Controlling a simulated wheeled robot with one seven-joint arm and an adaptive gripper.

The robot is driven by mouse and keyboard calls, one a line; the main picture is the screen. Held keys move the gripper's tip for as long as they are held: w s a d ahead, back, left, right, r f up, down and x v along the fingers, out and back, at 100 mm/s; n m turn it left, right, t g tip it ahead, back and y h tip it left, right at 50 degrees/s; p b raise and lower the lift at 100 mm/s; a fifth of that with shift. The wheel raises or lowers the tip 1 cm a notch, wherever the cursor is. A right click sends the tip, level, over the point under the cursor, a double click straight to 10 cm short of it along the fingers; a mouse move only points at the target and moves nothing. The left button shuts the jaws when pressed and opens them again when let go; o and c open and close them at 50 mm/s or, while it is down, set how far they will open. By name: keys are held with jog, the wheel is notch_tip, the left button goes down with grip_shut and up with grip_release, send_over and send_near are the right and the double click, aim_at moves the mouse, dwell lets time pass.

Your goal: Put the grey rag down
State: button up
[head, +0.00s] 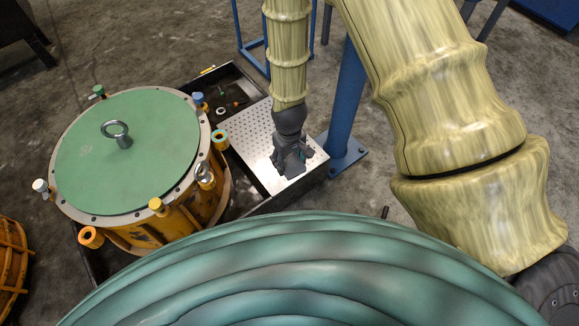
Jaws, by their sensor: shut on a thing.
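My gripper (289,158) is at the end of the arm, pointing down over the perforated metal plate (254,128) of the low dark tray. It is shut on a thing. The grey rag is hard to tell from the dark grey fingers at this size. I cannot tell whether what is held touches the plate.
A blue post (346,105) stands right of the tray. Small parts lie in the tray's far end.

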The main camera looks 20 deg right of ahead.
notch_tip(320, 180, down, 13)
jog(key=s+a+n+b, duration=0.1)
jog(key=s+b, duration=0.2)
jog(key=b, duration=0.5)
jog(key=w+d+b, duration=0.1)
jog(key=w+b, duration=0.1)
jog(key=w, duration=0.3)
jog(key=w+d+f+b, duration=0.1)
jog(key=w+d+b, duration=0.1)
jog(key=w, duration=0.3)
jog(key=w+d+b, duration=0.2)
jog(key=w, duration=0.3)
jog(key=shift+w+f, duration=0.1)
jog(key=shift+f, duration=0.05)
jog(key=shift+f+b, duration=1.25)
jog(key=shift+f, duration=0.45)
jog(key=shift+f, duration=0.1)
jog(key=o, duration=1.1)
jog(key=shift+o, duration=0.2)
notch_tip(320, 180, up, 12)
jog(key=p, duration=0.6)
